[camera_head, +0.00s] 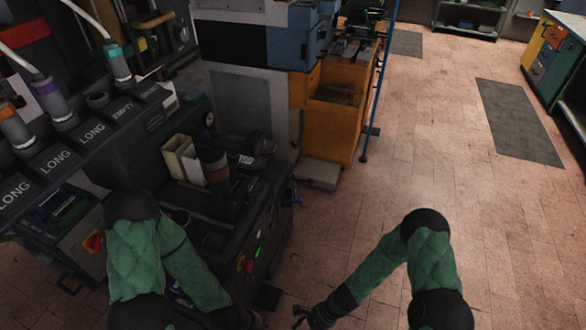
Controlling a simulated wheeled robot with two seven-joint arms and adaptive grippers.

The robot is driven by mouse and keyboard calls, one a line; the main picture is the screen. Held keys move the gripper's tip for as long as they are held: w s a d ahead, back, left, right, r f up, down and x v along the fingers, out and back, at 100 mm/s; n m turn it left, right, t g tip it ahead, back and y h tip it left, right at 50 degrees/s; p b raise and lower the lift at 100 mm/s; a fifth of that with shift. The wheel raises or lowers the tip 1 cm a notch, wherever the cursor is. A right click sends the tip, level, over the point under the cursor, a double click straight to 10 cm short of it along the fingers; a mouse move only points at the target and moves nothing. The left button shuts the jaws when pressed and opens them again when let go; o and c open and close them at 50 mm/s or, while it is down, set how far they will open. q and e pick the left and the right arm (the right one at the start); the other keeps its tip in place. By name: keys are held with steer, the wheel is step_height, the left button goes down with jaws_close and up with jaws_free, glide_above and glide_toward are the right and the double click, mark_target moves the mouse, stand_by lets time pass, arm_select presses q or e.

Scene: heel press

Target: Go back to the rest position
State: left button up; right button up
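My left arm comes in at the lower left in its green sleeve, bends at a dark elbow and reaches down to the right. My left gripper (256,320) is at the bottom edge, mostly cut off and dark, so its fingers are not clear. My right arm bends at the lower right and reaches down to the left. My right gripper (300,317) hangs over the floor near the bottom edge. Its small dark fingertips look spread, with nothing seen between them. The two grippers are apart.
A dark machine (225,215) with labelled slots (92,130) and tubes stands at the left, close to my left arm. An orange cabinet (340,125) and a blue pole (378,90) stand behind. The tiled floor (450,180) at the right is clear, with grey mats (517,122).

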steer(key=s+d+r+n+t+h+p, duration=0.1)
steer(key=d+r+n+t+h, duration=0.2)
steer(key=d+r+n, duration=0.4)
steer(key=r+n, duration=0.1)
steer(key=n, duration=0.1)
steer(key=shift+s+n+t, duration=0.25)
steer(key=shift+n+t, duration=0.05)
